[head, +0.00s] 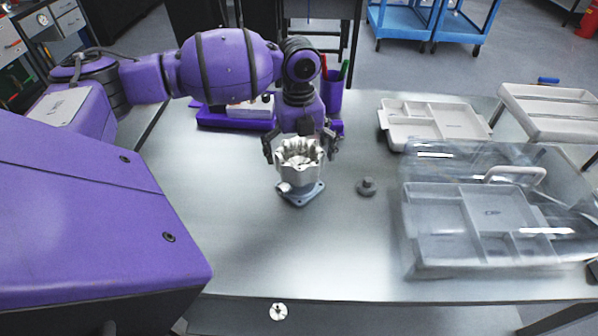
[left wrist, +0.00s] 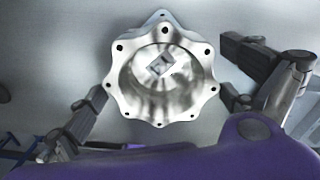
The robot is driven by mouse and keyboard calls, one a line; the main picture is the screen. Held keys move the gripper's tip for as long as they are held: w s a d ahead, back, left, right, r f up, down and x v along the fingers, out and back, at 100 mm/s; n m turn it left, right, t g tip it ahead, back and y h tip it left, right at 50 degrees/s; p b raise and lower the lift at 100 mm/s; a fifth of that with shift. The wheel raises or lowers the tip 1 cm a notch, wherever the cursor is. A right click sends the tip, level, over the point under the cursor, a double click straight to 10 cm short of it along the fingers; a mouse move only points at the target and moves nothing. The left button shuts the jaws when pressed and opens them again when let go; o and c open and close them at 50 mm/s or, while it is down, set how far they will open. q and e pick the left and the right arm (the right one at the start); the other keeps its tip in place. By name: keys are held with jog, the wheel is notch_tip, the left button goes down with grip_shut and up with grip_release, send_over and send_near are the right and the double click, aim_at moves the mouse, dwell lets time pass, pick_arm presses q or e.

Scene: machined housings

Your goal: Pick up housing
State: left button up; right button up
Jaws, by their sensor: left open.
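The housing (head: 298,163) is a pale silver machined part with a scalloped, open top. It stands upright on a blue-grey base plate (head: 304,196) near the middle of the table. My left gripper (head: 300,148) is open, with its fingers at either side of the housing's top from behind. In the left wrist view the housing (left wrist: 160,82) shows from above, with holes around its rim and a square opening in its floor. The left gripper's two fingers (left wrist: 165,105) are spread wide around it, with gaps on both sides. My right gripper is not in view.
A small grey knobbed part (head: 367,187) lies right of the housing. A clear lidded box (head: 425,262) with grey compartments fills the table's right side. A grey tray (head: 392,122) is behind it. A purple pen holder (head: 331,95) and purple tray (head: 221,119) stand behind my gripper.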

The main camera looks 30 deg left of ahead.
pick_arm(q)
jog(key=shift+f, duration=0.3)
jog(key=c, duration=1.8)
jog(key=shift+r, duration=0.1)
jog(key=shift+c, duration=0.7)
